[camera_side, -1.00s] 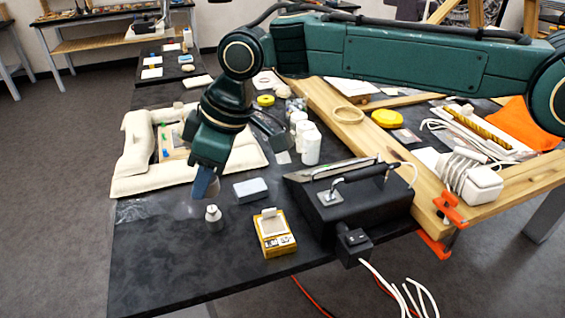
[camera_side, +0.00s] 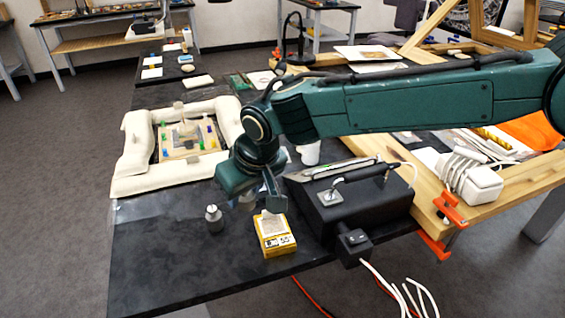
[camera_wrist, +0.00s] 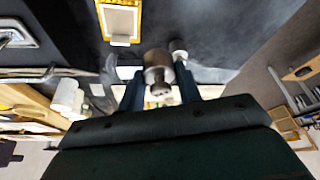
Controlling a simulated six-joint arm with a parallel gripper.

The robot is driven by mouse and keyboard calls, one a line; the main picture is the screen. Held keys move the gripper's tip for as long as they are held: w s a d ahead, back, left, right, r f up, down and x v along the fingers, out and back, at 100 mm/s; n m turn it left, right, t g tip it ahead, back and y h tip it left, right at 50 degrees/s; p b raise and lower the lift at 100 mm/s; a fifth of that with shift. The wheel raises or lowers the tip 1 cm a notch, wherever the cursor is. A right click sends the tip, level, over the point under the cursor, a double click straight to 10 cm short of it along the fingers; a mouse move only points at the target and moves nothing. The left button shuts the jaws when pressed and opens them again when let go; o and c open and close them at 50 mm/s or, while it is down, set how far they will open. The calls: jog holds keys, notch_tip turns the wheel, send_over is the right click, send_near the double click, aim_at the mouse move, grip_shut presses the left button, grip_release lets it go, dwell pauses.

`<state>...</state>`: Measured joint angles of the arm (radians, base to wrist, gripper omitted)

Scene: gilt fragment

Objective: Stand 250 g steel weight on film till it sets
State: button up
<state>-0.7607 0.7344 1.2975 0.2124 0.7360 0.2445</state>
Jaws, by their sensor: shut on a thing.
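In the side view the held weight is mostly hidden by my arm. A second steel weight (camera_side: 213,218) stands upright on the black table, left of my gripper; it also shows in the wrist view (camera_wrist: 180,48). The fragment (camera_side: 178,149) lies inside a padded cream border. I cannot make out the film on it.
The cream padded border (camera_side: 133,155) rings the fragment. The table's front left is clear.

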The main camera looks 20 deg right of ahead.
jog(key=d+f+m, duration=0.1)
jog(key=d+f+m+h, duration=0.1)
jog(key=d+m, duration=0.1)
jog(key=d+f+m, duration=0.1)
jog(key=d, duration=0.1)
jog(key=shift+w+d+m+h, duration=0.25)
jog(key=shift+w+m+h, duration=0.05)
jog(key=shift+h, duration=0.1)
jog(key=shift+f, duration=0.15)
jog(key=shift+f, duration=2.65)
jog(key=shift+f, duration=0.15)
jog(key=o, duration=0.7)
jog(key=shift+c, duration=0.2)
jog(key=shift+r, duration=0.2)
jog(key=shift+r, duration=1)
